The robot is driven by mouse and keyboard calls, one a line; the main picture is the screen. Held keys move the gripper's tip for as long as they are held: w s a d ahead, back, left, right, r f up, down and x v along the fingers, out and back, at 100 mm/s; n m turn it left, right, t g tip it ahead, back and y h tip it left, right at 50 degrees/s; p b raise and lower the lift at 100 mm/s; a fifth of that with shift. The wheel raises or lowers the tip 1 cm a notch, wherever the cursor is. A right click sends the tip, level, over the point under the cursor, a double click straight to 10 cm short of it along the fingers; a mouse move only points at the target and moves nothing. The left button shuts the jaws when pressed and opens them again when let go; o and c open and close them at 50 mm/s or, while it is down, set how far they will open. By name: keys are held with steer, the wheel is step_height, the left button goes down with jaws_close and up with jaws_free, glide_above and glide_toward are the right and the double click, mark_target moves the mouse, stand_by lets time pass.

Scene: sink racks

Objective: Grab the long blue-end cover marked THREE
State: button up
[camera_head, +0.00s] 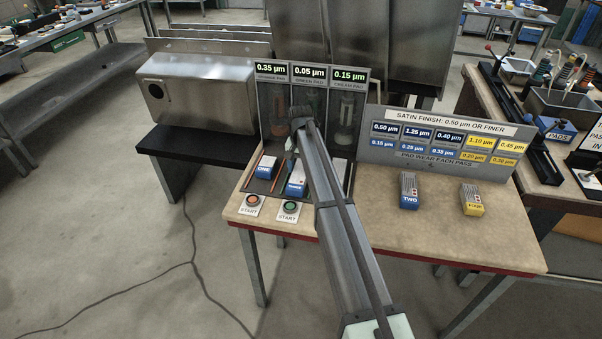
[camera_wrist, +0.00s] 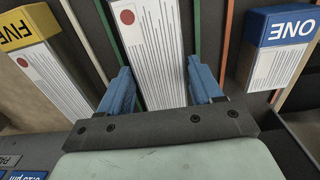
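In the wrist view, a long cover (camera_wrist: 155,50) with a white lined face and a red dot lies between the two blue fingers of my gripper (camera_wrist: 162,80). Its end runs out of the top of that view. In the head view its blue end (camera_head: 296,190) shows beside my arm, with lettering too small to read surely. My gripper is open, one finger on each side of the cover; I cannot tell whether they touch it. In the head view my arm hides the fingertips.
The blue-ended cover ONE (camera_wrist: 280,45) is on one side and the yellow-ended FIVE (camera_wrist: 40,55) on the other, with thin dividers between. Covers TWO (camera_head: 409,192) and FOUR (camera_head: 472,202) stand on the table's right. Two START buttons (camera_head: 253,201) are in front; a sign panel (camera_head: 437,169) stands behind.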

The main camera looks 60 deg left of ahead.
steer(key=c, duration=0.8)
